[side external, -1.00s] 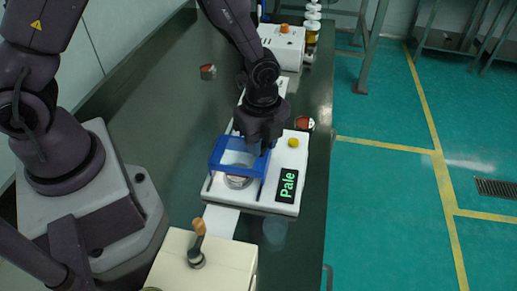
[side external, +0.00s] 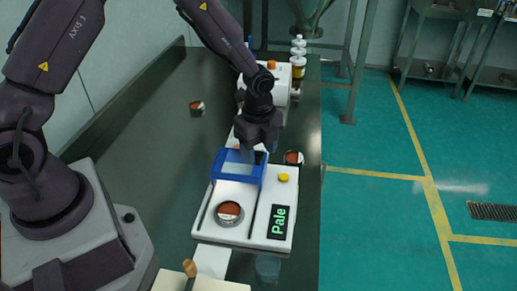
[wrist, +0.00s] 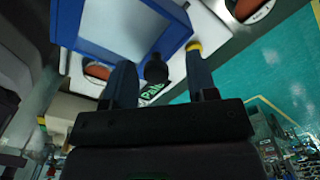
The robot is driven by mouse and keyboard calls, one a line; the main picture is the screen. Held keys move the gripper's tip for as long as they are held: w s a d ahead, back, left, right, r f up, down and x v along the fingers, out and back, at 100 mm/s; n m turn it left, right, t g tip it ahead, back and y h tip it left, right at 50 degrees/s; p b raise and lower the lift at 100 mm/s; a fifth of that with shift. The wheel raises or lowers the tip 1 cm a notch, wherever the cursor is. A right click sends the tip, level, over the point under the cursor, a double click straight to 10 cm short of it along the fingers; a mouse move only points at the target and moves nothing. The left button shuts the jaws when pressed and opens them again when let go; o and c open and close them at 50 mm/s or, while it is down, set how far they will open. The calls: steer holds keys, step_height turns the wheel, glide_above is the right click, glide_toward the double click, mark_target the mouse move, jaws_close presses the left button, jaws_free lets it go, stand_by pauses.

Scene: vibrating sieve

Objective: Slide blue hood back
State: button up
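The blue hood (side external: 259,169), a frame with a clear top, sits over the back part of the white sieve machine (side external: 215,232). A round dish of reddish-brown material (side external: 229,211) lies uncovered in front of it. My gripper (side external: 258,152) is right behind the hood, low and close to its back edge; contact is hard to tell. In the wrist view the hood (wrist: 120,56) fills the upper left. My two fingers (wrist: 160,60) stand apart there, with a dark knob (wrist: 156,70) seen between them. Nothing is clearly clamped.
The machine has a yellow button (side external: 283,178) and a display reading "Pale" (side external: 278,222). Another dish (side external: 293,158) stands right of my gripper, and one (side external: 197,108) is on the dark bench further left. A second white machine (side external: 282,80) stands behind. The bench's left side is mostly clear.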

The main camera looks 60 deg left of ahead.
steer(key=shift+r, duration=0.1)
step_height(320, 180, up, 13)
stand_by(0.5)
steer(key=s+r+n+t, duration=0.2)
steer(key=s+r+n, duration=0.4)
steer(key=s+n, duration=0.3)
steer(key=s+a+r+n+t, duration=0.1)
steer(key=s+r+n+t, duration=0.2)
steer(key=s+r+n, duration=0.4)
steer(key=s+n, duration=0.2)
steer(key=s, duration=0.2)
steer(key=shift+s+a+t, duration=0.2)
steer(key=shift+a+t, duration=0.1)
